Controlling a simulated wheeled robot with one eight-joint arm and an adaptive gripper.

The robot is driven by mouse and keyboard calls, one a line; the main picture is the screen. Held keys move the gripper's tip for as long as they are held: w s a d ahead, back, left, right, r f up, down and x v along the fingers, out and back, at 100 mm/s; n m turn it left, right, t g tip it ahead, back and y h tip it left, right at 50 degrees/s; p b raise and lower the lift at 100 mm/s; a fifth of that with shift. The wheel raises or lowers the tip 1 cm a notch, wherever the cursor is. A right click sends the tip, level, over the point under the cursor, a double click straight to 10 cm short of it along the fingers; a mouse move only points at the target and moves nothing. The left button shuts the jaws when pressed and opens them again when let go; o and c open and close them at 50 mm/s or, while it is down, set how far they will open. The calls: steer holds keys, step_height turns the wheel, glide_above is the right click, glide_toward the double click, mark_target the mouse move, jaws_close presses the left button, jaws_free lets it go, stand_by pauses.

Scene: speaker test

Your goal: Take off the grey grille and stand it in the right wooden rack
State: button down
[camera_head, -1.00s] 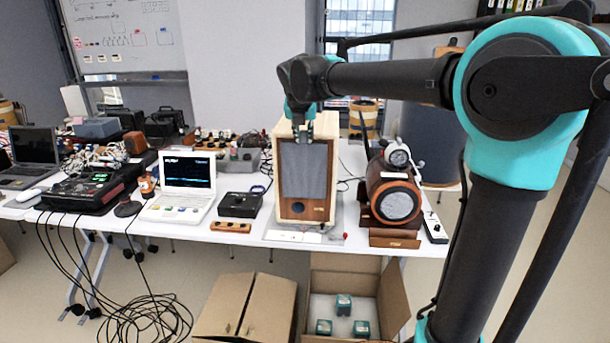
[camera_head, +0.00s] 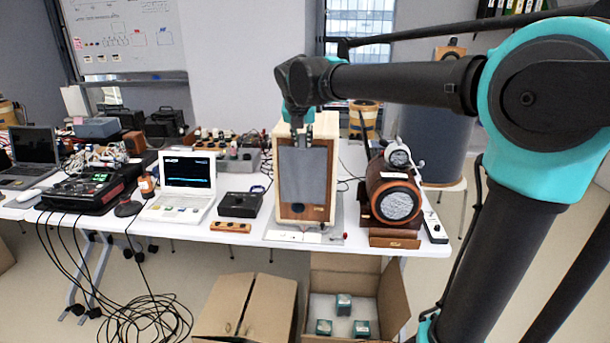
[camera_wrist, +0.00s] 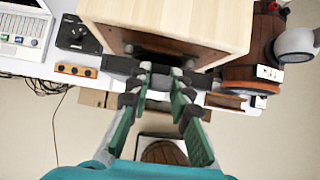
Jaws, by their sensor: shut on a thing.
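The grey grille (camera_head: 303,176) is a flat upright panel in front of the wooden speaker cabinet (camera_head: 287,127). My gripper (camera_head: 302,138) is shut on its top edge. In the wrist view, the gripper (camera_wrist: 158,72) holds the grille's dark edge (camera_wrist: 116,65), with a dark gap between it and the cabinet (camera_wrist: 175,22). The brown front panel (camera_head: 291,213) shows below and beside the grille; the grille hides the rest. A low brown wooden piece, possibly the right rack (camera_head: 394,240), lies before the round speaker; its slots are unclear.
The round speaker (camera_head: 398,203) stands right of the cabinet. An open carton (camera_head: 393,300) is on the floor below the table's front edge.

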steer(key=shift+s, duration=1.95)
stand_by(0.4)
